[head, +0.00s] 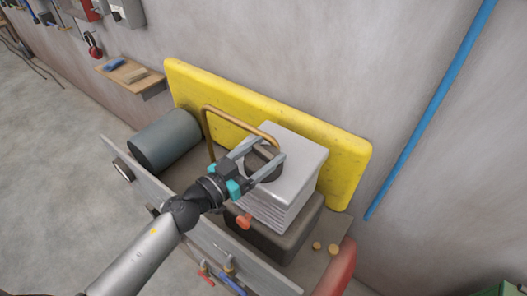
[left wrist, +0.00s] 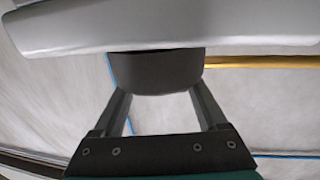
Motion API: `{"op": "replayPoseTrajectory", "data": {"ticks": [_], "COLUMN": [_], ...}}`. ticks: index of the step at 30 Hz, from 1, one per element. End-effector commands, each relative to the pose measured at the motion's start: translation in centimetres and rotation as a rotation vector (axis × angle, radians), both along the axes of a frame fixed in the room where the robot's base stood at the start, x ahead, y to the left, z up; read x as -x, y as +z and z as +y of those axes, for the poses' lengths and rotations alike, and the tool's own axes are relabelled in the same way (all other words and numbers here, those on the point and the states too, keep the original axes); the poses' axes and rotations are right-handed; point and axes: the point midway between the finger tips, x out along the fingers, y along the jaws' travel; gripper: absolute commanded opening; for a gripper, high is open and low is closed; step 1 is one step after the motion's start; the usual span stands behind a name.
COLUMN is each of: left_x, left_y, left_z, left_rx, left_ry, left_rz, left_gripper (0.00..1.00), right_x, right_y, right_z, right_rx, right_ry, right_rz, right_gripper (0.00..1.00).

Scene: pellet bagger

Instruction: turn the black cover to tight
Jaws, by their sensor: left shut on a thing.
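The black cover (head: 264,160) is a dark round cap on the side of the light grey ribbed housing (head: 300,160). My left gripper (head: 267,166) is at the cover, with one finger on each side of it. In the left wrist view the dark cover (left wrist: 155,70) sits between the two fingers (left wrist: 158,95), just against the pale housing (left wrist: 160,28). The gripper is shut on the cover. Part of the cover is hidden by the fingers in the head view. How tight it is cannot be seen. My right gripper is not in view.
A bronze tube (head: 206,125) arches close behind the gripper. A yellow panel (head: 345,160) stands behind the housing. A dark grey cylinder (head: 165,142) lies to the left. An orange-red knob (head: 244,222) is just below the gripper, and a grey rail (head: 150,185) runs in front.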

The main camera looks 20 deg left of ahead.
Motion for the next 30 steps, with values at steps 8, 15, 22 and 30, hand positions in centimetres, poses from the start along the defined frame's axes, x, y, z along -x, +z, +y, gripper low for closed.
{"op": "replayPoseTrajectory", "data": {"ticks": [8,15,22,30], "left_x": [-0.1,-0.2,-0.3,-0.3], "left_y": [0.0,0.0,-0.2,-0.4], "left_z": [0.1,0.2,0.3,0.2], "left_rx": [-0.004,-0.008,-0.009,-0.007], "left_ry": [-0.105,-0.300,-0.517,-0.765], "left_rz": [0.000,-0.001,-0.003,-0.005], "left_gripper": [0.19,0.19,0.19,0.19], "right_x": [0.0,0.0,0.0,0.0], "right_y": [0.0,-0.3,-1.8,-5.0], "right_z": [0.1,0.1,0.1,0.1], "right_rx": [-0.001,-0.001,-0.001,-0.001], "right_ry": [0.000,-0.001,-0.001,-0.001], "right_rz": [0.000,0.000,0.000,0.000], "right_gripper": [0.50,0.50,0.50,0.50]}}
